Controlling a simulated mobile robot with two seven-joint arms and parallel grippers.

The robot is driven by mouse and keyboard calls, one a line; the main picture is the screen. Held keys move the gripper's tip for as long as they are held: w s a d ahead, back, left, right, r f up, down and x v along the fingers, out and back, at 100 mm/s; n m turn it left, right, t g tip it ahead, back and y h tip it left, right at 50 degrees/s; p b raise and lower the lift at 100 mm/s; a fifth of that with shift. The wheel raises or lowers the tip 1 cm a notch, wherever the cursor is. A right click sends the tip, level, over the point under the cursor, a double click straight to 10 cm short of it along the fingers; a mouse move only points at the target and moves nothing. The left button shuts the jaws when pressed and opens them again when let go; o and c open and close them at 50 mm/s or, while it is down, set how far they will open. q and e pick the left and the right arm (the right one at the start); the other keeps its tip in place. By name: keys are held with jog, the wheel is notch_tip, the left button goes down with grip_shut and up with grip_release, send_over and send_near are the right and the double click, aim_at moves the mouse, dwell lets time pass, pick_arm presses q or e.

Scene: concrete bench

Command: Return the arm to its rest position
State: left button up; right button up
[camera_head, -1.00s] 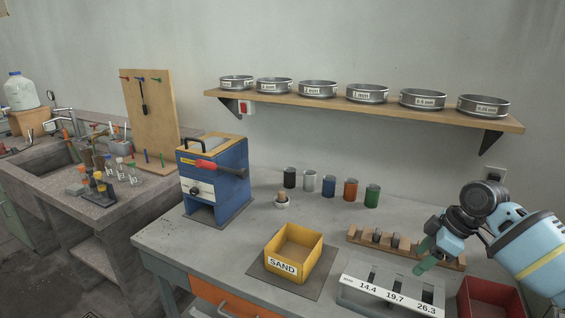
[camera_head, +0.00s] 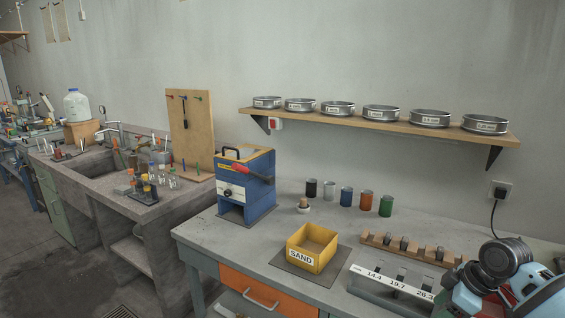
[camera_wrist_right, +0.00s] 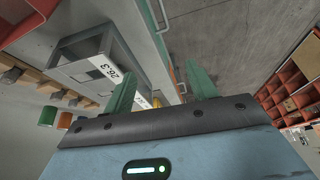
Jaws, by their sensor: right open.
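My right arm comes in at the lower right corner of the head view, over the right end of the bench. Its gripper is seen in the right wrist view (camera_wrist_right: 162,92), where two green fingers stand apart with nothing between them. In the head view the fingers are mostly hidden or cut off by the frame edge. My left gripper is not in view. The concrete bench (camera_head: 235,240) carries a yellow SAND box (camera_head: 312,247) and a grey box with a 14.4, 19.7, 26.3 label strip (camera_head: 390,283), just left of my right arm.
A wooden block with slots (camera_head: 410,250) stands behind the labelled box. Several coloured cups (camera_head: 346,196) and a blue machine (camera_head: 245,185) stand further left. A shelf of sieves (camera_head: 380,124) hangs above. The bench front left of the SAND box is clear.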

jog(key=s+a+f+m+t, duration=0.1)
jog(key=s+a+f, duration=0.3)
jog(key=f, duration=0.3)
jog(key=s+a+f+m+t, duration=0.1)
jog(key=s+a+f, duration=0.3)
jog(key=f, duration=0.4)
jog(key=s+a+f+m+t, duration=0.1)
jog(key=s+a+f, duration=0.3)
jog(key=f, duration=0.3)
jog(key=s+a+f+m+t, duration=0.1)
jog(key=s+m, duration=0.1)
jog(key=s, duration=0.5)
jog(key=s+a+f+m+t+h, duration=0.1)
jog(key=s, duration=0.7)
jog(key=s+a+f+m+t, duration=0.1)
jog(key=s+m, duration=0.1)
jog(key=s, duration=0.6)
jog(key=shift+s+a+f+m+h+p, duration=0.15)
jog(key=shift+f+m+h+p, duration=0.15)
jog(key=shift+p, duration=0.1)
